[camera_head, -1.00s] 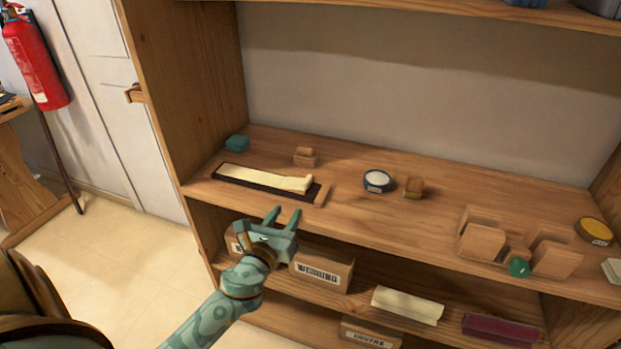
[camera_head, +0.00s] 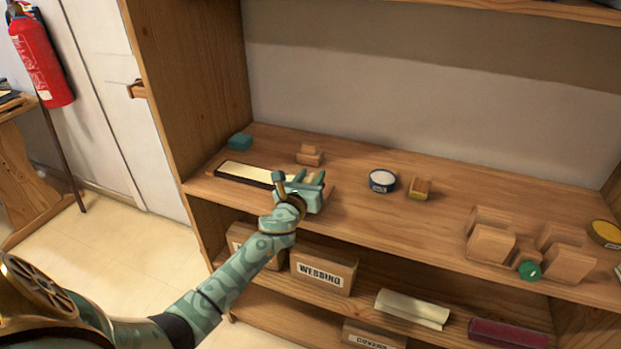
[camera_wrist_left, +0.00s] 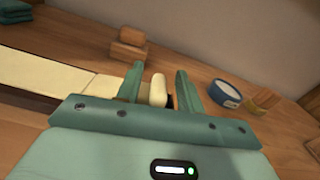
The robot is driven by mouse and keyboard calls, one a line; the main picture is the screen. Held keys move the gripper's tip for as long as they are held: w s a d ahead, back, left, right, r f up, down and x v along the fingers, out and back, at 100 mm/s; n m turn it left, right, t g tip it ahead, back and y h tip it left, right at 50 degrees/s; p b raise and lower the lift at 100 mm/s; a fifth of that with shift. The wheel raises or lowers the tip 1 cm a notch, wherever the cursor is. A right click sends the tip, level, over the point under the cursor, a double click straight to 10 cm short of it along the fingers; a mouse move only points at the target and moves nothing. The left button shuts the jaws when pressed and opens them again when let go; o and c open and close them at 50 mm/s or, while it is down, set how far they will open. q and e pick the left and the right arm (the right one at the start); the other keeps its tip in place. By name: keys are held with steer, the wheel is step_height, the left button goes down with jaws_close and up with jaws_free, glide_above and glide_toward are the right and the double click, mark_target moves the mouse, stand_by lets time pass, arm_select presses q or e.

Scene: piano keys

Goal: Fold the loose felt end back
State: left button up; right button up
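A cream felt strip (camera_head: 243,171) lies along a dark key board (camera_head: 217,176) on the middle shelf. My left gripper (camera_head: 300,180) is over the strip's right end and hides it in the head view. In the left wrist view the felt (camera_wrist_left: 45,73) runs in from the left, and its raised, rounded loose end (camera_wrist_left: 158,90) stands between the two fingers of my left gripper (camera_wrist_left: 160,82). The fingers are open, with gaps beside the felt; I cannot tell whether either touches it. My right gripper is not in view.
The shelf between these and the large wooden blocks (camera_head: 490,243) is clear.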

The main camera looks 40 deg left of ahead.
arm_select(q)
jaws_close()
steer(key=shift+r, duration=0.1)
